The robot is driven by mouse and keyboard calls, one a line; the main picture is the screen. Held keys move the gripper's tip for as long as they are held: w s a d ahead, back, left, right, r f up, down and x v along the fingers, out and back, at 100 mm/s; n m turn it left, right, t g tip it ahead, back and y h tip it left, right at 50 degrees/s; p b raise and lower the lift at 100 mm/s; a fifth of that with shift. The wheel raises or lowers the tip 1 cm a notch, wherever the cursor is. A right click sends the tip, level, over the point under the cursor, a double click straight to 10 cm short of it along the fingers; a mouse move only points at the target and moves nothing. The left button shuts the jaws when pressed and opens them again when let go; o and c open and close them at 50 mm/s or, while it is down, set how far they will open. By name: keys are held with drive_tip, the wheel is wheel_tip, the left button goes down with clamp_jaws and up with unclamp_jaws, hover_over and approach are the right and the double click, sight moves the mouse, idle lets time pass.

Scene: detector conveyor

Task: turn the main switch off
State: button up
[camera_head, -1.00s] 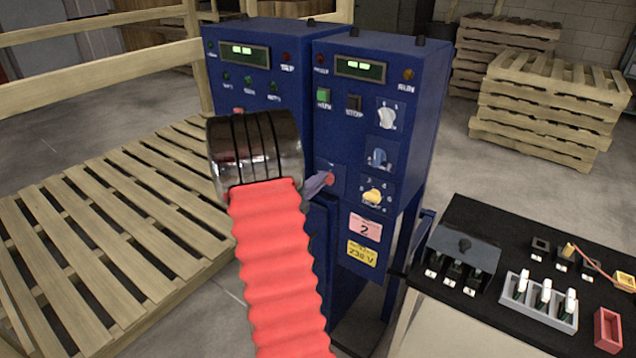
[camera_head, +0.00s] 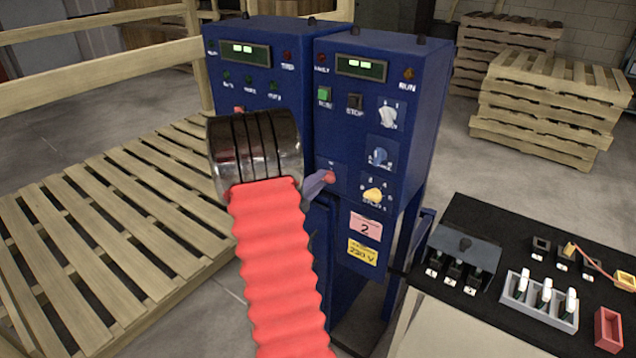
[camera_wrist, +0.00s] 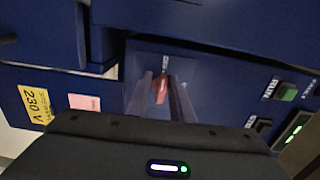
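The main switch (camera_head: 328,176) is a small red knob on a plate low on the front of the right-hand blue cabinet. My gripper (camera_head: 316,184) is at it, with the wrist and fingers partly hidden behind my red arm sleeve in the head view. In the wrist view, the two grey fingers of my gripper (camera_wrist: 160,92) stand one on each side of the red knob (camera_wrist: 160,88). A narrow strip of panel seems to show beside the knob, so the fingers look open around it. Whether either finger touches it is hard to tell.
A black-topped bench (camera_head: 500,235) with small parts stands at right. A wooden pallet platform (camera_head: 110,215) lies at left.

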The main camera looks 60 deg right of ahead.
drive_tip(key=shift+o, duration=0.3)
drive_tip(key=shift+s+d+r, duration=0.1)
drive_tip(key=shift+r, duration=0.25)
drive_tip(key=w+a, duration=0.2)
drive_tip(key=a, duration=1.2)
drive_tip(key=shift+w+f, duration=0.15)
drive_tip(key=shift+f, duration=0.15)
drive_tip(key=shift+d, duration=0.1)
